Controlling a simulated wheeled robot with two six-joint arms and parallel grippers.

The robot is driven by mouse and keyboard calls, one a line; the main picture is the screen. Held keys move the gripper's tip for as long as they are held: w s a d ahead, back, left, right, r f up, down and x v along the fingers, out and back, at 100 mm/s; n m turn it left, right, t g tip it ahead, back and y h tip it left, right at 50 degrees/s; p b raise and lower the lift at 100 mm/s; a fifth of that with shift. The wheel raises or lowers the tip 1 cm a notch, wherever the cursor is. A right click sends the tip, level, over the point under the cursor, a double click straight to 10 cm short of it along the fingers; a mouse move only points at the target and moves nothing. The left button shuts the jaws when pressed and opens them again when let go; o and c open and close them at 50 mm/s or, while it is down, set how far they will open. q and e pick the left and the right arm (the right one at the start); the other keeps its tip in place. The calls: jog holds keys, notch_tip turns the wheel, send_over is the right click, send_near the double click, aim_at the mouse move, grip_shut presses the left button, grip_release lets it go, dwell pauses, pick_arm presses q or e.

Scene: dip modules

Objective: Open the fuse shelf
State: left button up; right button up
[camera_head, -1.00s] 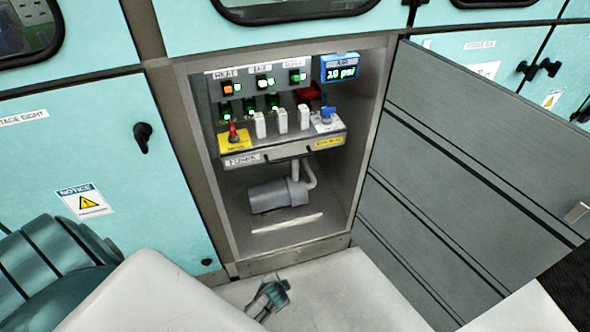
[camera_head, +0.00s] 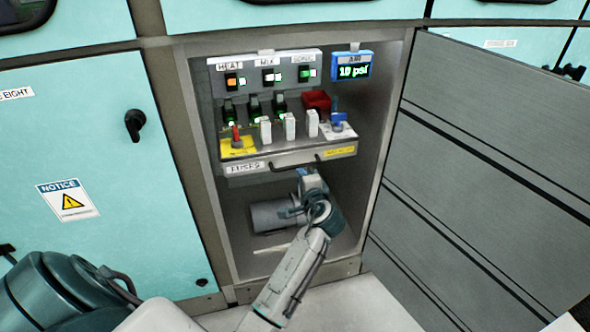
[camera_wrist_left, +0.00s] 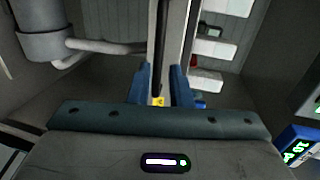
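The fuse shelf (camera_head: 240,168) is a grey shelf front with a FUSES label and a dark bar handle (camera_head: 291,164). It sits inside the open cabinet, below the switch panel. My left gripper (camera_head: 308,178) is just below the handle's right end in the head view. In the left wrist view, its two blue fingers (camera_wrist_left: 161,88) are apart, with the dark handle bar (camera_wrist_left: 160,45) running between them. Whether they touch the bar is unclear. The shelf front (camera_wrist_left: 178,40) shows beside the bar. My right gripper is in neither view.
Several white blocks (camera_head: 290,126), a red lever (camera_head: 236,137) and a blue valve (camera_head: 338,119) stand on the shelf top. A grey pump (camera_head: 270,216) sits below it. The open cabinet door (camera_head: 480,140) stands to the right. The space before the shelf is otherwise clear.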

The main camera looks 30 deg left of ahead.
aim_at(295, 167)
pick_arm(q)
jog(key=x, duration=0.8)
jog(key=shift+b, duration=0.3)
jog(key=shift+c, duration=0.2)
grip_shut()
